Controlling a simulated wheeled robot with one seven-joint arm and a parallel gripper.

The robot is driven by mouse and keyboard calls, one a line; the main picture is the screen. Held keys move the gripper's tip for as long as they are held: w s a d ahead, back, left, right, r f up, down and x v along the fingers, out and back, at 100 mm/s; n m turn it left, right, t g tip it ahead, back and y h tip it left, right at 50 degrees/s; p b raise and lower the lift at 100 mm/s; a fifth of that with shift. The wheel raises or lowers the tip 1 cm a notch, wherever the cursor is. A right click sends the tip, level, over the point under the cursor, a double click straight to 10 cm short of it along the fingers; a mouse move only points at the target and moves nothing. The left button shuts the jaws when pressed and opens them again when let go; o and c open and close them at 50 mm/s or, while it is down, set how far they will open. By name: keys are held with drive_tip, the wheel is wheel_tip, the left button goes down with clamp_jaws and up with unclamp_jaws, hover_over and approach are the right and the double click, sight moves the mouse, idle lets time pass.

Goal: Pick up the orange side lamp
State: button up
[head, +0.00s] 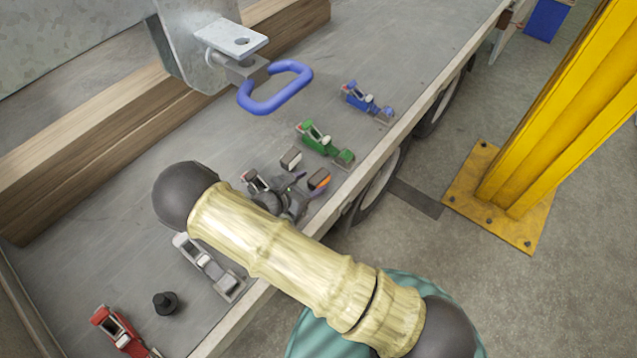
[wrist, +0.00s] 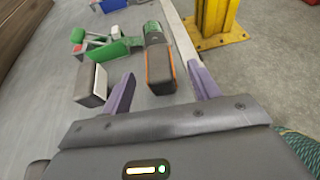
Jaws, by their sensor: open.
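The orange side lamp (head: 319,180) is a small dark block with an orange face, lying on the grey trailer bed near its right edge. In the wrist view the lamp (wrist: 159,66) shows dark with an orange strip along its sides. My gripper (wrist: 162,70) is open, its two purple fingers pointing towards the lamp. In the picture the lamp lies between the fingertips, with a gap on each side. I cannot tell how far the fingers are above the bed. In the head view my gripper (head: 309,184) is partly hidden behind my arm.
A white-faced block (head: 291,158) lies just left of the lamp, close to the left finger. A green clamp-like part (head: 325,142) lies beyond, then a blue one (head: 367,102). A blue handle (head: 274,88) hangs above the bed. A yellow post (head: 545,120) stands right.

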sight(314, 180)
drive_tip(key=p+x, duration=0.1)
drive_tip(key=x, duration=0.4)
drive_tip(key=shift+w+a+f, duration=0.1)
drive_tip(key=shift+f, duration=0.05)
drive_tip(key=c, duration=1.2)
drive_tip(key=shift+o, duration=0.2)
wheel_tip(314, 180, up, 10)
drive_tip(key=shift+r+b, duration=0.1)
drive_tip(key=shift+b, duration=0.25)
